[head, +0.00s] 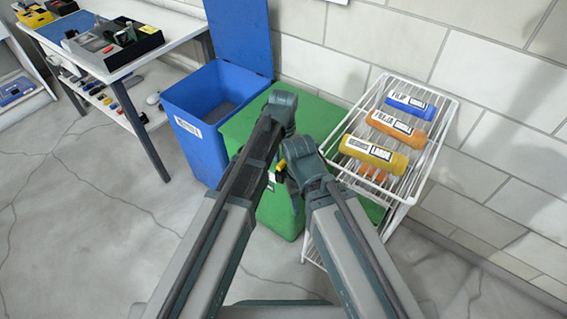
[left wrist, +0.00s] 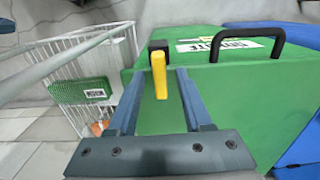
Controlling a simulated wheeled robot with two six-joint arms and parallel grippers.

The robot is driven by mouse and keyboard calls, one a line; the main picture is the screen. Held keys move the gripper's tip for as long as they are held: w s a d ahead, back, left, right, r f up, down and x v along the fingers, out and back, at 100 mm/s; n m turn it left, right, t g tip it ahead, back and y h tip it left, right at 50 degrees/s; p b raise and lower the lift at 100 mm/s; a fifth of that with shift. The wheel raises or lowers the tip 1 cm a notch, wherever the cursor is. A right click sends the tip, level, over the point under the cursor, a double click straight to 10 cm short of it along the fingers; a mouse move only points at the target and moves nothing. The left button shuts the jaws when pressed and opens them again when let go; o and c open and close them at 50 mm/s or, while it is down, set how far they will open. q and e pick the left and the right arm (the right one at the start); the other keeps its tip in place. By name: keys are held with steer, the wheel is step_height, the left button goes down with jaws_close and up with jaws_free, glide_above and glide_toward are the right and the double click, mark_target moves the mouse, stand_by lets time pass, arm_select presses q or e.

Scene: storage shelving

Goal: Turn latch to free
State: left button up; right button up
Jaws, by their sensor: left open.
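A green box (head: 272,215) stands on the floor against the wall. In the left wrist view its front face (left wrist: 228,98) carries a yellow latch (left wrist: 159,75) on a black mount (left wrist: 158,46). The latch lies lengthwise, pointing from the mount toward the camera. My left gripper (left wrist: 154,74) is open, its two blue fingers on either side of the latch with gaps between. In the head view the yellow latch (head: 280,165) is a small spot between my two arms, which hide most of it. My right arm shows there, but its gripper cannot be made out.
A black handle (left wrist: 277,34) and white label sit on the box lid. A blue bin (head: 195,130) with raised lid stands left of the box. A white table (head: 100,63) is at far left.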

arm_select(q)
steer(key=shift+c, duration=0.3)
jaws_close()
steer(key=shift+n, duration=0.3)
steer(key=n, duration=0.3)
steer(key=shift+w+a+n, duration=0.15)
steer(key=shift+a+n, duration=0.15)
steer(key=n, duration=0.4)
steer(key=shift+a+n, duration=0.3)
steer(key=shift+a, duration=0.05)
steer(key=shift+s+a+n, duration=0.1)
steer(key=shift+a+n, duration=0.1)
steer(key=shift+n, duration=1.3)
steer(key=shift+s+a+n, duration=0.15)
steer(key=shift+a+n, duration=0.05)
steer(key=shift+n, duration=1.3)
steer(key=shift+s+a+n, duration=0.1)
steer(key=shift+a+n, duration=0.1)
steer(key=shift+n, duration=1.3)
